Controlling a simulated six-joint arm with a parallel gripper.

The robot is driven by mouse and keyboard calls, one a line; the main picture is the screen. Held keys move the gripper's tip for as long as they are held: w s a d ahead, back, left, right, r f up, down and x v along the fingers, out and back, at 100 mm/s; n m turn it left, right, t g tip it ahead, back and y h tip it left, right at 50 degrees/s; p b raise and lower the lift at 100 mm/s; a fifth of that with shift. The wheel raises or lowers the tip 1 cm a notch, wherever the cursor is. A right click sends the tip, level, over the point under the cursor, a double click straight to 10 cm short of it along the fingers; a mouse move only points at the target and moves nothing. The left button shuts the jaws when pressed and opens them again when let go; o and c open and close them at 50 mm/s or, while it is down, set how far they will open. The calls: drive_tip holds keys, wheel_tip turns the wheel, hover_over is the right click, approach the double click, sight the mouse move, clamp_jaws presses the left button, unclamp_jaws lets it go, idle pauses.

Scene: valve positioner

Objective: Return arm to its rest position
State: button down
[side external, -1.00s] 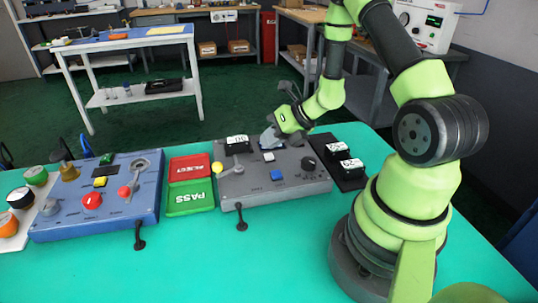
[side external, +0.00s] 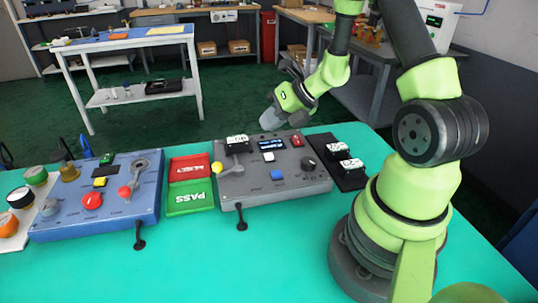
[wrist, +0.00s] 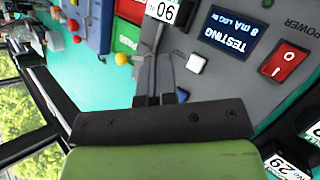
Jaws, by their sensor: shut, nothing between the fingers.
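My gripper (side external: 272,119) is shut and empty, held in the air above the back of the grey test panel (side external: 262,193). In the wrist view my gripper's fingers (wrist: 157,72) lie together, pointing towards the panel. A numbered block (side external: 237,141) sits at the panel's back left; its white label (wrist: 163,11) shows in the wrist view. The panel's screen (wrist: 233,31) is lit and reads "TESTING" and "8 mA". A red power switch (wrist: 285,61) lies beside it.
Two numbered black blocks (side external: 337,152) (side external: 351,167) sit on a dark tray at the panel's right. Red and green PASS trays (side external: 188,198) and a blue panel (side external: 100,213) lie to the left. The front of the teal table (side external: 200,270) is clear.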

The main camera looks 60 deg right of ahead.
drive_tip(key=s+a+r+n+g+y, duration=0.2)
drive_tip(key=s+a+r+n+y, duration=0.1)
drive_tip(key=a+r+n, duration=1.2)
drive_tip(key=s+r+n+h, duration=0.4)
drive_tip(key=s+n, duration=0.8)
drive_tip(key=n, duration=0.9)
drive_tip(key=shift+r+n+t, duration=0.15)
drive_tip(key=shift+n+t, duration=0.15)
drive_tip(key=shift+n, duration=0.1)
